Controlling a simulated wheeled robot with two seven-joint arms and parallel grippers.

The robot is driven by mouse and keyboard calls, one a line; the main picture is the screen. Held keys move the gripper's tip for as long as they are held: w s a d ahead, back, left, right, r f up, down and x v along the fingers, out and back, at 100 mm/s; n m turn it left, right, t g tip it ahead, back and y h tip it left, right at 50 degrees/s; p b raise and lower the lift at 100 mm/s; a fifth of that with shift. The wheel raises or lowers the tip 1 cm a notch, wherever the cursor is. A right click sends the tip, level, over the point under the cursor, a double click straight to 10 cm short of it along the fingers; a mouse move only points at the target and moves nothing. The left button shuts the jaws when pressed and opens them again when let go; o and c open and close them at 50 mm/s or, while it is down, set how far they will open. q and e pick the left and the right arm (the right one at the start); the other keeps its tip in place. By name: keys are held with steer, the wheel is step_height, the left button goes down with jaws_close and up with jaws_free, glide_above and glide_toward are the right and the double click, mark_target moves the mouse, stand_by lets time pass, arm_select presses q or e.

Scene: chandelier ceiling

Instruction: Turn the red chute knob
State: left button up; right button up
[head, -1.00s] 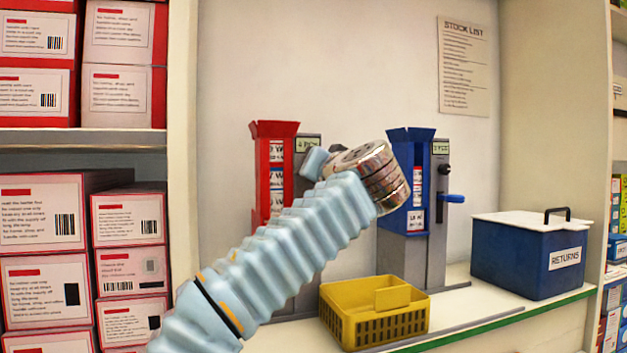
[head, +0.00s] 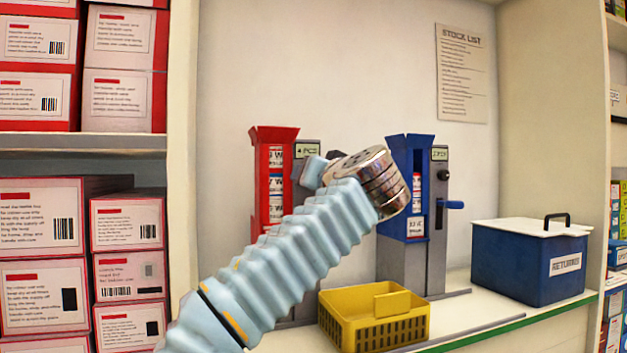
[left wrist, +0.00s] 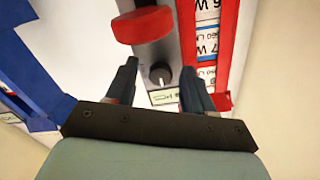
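The red chute (head: 270,195) stands at the back of the counter, with a grey panel and a "4 PCS" label beside it. My left arm covers much of it in the head view. In the left wrist view the red chute (left wrist: 227,45) appears upside down. A small dark knob (left wrist: 160,75) with a light mark is on its grey panel, and a larger red round handle (left wrist: 143,25) sticks out nearby. My left gripper (left wrist: 159,70) is open and empty. The knob shows between its fingers; I cannot tell whether they touch it. My right gripper is not in view.
A blue chute (head: 407,200) with a dark knob and blue lever stands to the right. A yellow basket (head: 352,334) sits in front. A blue returns box (head: 528,268) stands farther right on the counter. Shelves of boxes (head: 40,220) are at the left.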

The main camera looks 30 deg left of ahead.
arm_select(q)
steer(key=shift+r, duration=0.1)
steer(key=b+v, duration=0.1)
steer(key=v, duration=1.2)
steer(key=shift+s+d, duration=0.25)
steer(key=shift+s, duration=0.05)
